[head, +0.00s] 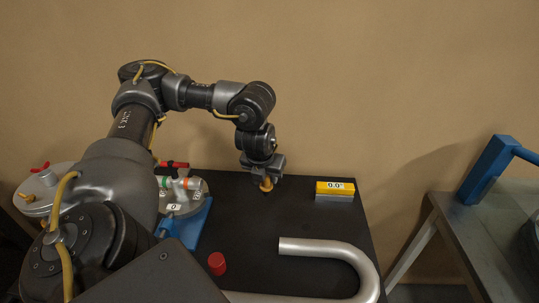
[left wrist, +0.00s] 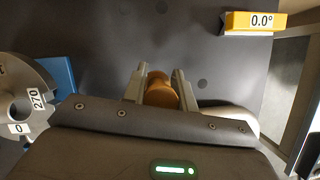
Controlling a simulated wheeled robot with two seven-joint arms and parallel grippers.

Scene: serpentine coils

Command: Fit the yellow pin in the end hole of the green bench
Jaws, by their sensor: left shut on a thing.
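The yellow pin (head: 266,185), orange-yellow and rounded, is held upright or nearly so in my left gripper (head: 265,178), above the far part of a dark, almost black bench top (head: 240,215). I see no green bench. In the left wrist view, the pin (left wrist: 160,92) sits between the two fingers of my left gripper (left wrist: 161,88), which are shut on it. Dark round spots that may be holes (left wrist: 202,84) show on the bench top there. The pin's lower tip and whatever lies right under it are hard to make out. My right gripper is not in view.
A yellow level reading 0.0° (head: 335,186) lies at the bench's far right. A bent grey tube (head: 320,247) lies at the front right. A red cylinder (head: 217,264) stands at the front. A bender with a blue base (head: 198,226) is on the left. A grey side table (head: 450,215) stands right.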

